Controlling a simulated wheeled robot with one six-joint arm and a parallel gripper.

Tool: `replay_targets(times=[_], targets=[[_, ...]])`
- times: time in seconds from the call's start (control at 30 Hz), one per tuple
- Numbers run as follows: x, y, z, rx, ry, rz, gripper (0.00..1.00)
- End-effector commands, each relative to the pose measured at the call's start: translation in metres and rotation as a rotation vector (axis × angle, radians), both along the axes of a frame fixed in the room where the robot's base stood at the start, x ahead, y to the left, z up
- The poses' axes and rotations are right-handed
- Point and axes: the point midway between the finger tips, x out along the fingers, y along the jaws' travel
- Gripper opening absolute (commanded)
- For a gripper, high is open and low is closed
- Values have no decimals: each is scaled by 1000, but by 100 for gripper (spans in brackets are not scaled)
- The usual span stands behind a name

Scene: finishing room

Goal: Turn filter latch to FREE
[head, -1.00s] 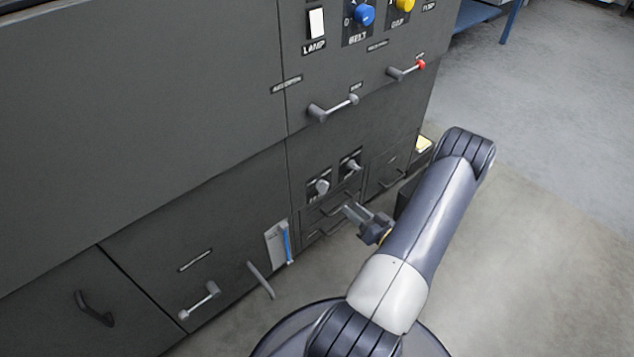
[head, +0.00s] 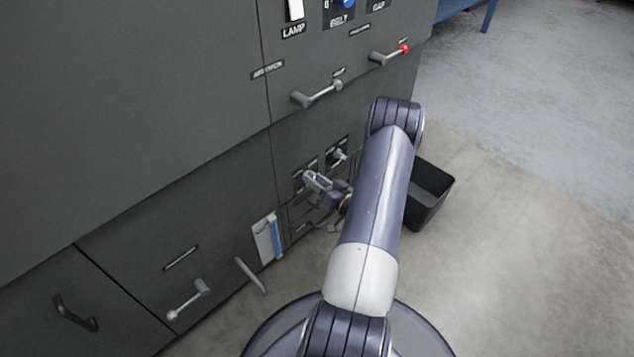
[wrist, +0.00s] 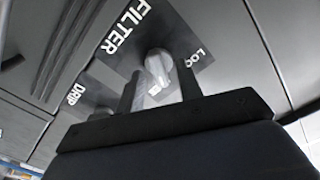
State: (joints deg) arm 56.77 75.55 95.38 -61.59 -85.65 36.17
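The filter latch (wrist: 158,66) is a pale grey knob on a dark plate marked FILTER in the wrist view. The start of LOCK shows at its right; a second small label below it is partly hidden, so I cannot read it. My gripper (head: 310,179) is at the lower cabinet front in the head view, covering most of the left one of two small knobs. In the wrist view its two dark fingers stand apart, one on each side of the latch, with nothing held. I cannot tell whether they touch it.
A plate marked DRIP (wrist: 75,95) lies left of the filter plate. Another knob (head: 338,155) sits just right of my gripper. Bar handles (head: 318,94) stick out above, and a black bin (head: 432,192) stands on the floor at right. Open floor lies beyond.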

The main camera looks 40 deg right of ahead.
Motion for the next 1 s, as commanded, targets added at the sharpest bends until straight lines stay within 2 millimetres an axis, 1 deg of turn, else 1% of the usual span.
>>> replay_targets(times=[0.2, 0.63, 0.87, 1.0], targets=[[0, 0, 0, 0, 0, 0, 35], [0, 0, 0, -1, 0, 0, 0], [0, 0, 0, 11, 1, 0, 0], [0, -1, 0, 94, 7, 0, 0]])
